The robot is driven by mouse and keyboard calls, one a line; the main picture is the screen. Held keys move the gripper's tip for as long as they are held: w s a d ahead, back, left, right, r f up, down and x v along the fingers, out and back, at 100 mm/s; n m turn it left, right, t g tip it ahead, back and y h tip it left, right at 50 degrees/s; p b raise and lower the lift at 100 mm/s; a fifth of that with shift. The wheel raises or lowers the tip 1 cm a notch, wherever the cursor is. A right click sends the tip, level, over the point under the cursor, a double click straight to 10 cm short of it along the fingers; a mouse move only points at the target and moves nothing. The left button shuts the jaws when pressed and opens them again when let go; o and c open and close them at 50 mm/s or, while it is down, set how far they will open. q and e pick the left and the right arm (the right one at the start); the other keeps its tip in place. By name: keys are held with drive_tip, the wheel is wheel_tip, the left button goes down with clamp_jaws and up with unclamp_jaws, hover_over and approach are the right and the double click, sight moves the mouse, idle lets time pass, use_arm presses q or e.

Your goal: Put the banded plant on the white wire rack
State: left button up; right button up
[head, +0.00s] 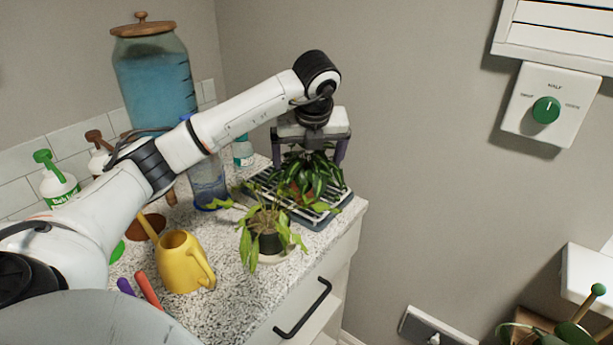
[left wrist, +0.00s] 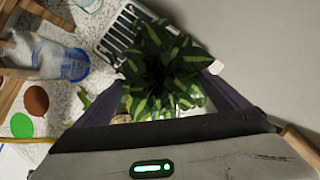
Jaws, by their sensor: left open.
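The banded plant (head: 318,172), with dark green leaves striped light green, appears to stand upright on the white wire rack (head: 328,207), its reddish pot mostly hidden by leaves. The rack sits over a dark green tray on the counter. My left gripper (head: 310,156) is directly above the plant, its open fingers on either side of the foliage. In the left wrist view the plant (left wrist: 160,70) fills the space between the open fingers, and rack bars (left wrist: 122,28) show beside it. Whether the fingers touch leaves cannot be told. My right gripper is not in view.
A trailing plant (head: 250,219) in a dark pot stands close in front of the rack. A yellow watering can (head: 180,262) is nearer left. A clear bottle (head: 207,184) stands left of the rack, and a large blue-filled jar (head: 155,85) behind. The counter ends just right.

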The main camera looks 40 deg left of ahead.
use_arm(q)
drive_tip(key=shift+v, duration=1.95)
drive_tip(key=shift+f, duration=0.15)
